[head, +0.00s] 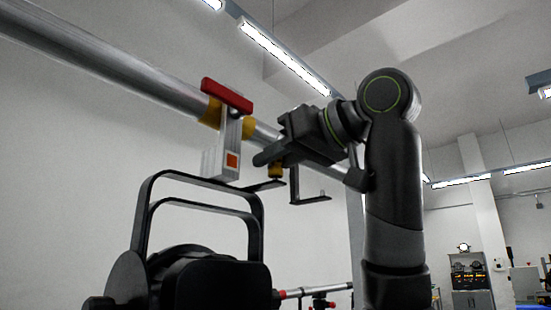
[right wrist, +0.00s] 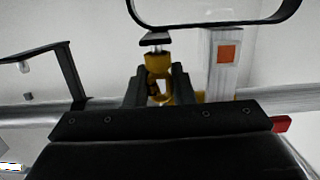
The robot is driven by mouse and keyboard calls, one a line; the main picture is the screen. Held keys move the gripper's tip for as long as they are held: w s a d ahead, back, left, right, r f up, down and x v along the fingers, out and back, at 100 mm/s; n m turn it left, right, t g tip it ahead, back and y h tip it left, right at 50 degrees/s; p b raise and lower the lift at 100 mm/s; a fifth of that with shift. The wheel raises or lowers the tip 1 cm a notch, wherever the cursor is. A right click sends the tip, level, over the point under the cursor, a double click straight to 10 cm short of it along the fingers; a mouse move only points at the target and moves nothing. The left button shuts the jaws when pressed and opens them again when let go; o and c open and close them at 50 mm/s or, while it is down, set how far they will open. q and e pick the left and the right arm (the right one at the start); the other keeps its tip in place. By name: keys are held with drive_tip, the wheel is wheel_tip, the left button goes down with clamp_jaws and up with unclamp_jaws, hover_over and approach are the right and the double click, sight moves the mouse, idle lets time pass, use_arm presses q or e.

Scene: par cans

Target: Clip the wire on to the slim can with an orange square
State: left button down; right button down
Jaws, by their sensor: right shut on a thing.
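My right gripper (head: 268,157) comes in from the right, just right of a silver clamp (head: 220,158) on the overhead pipe. The clamp has a red handle (head: 227,95) and an orange square (head: 232,160). In the right wrist view the gripper (right wrist: 158,88) is shut on a yellow clip-like piece (right wrist: 157,65) with a metal stem and a small black plate (right wrist: 155,40). The orange square (right wrist: 227,53) is to its right, apart from it. A black can (head: 210,284) with a looped yoke (head: 200,180) is below the clamp. No length of wire can be made out. My left gripper is out of view.
The grey pipe (head: 120,70) crosses from upper left, behind my right gripper. A black bracket (head: 310,199) is right of the gripper. The black yoke (right wrist: 215,22) is close above the jaws in the right wrist view. Shelves with lamps (head: 470,275) are far right.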

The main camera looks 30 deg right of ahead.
drive_tip(key=shift+f+b, duration=0.45)
idle(0.4)
drive_tip(key=c, duration=1.2)
unclamp_jaws()
drive_tip(key=shift+o, duration=0.2)
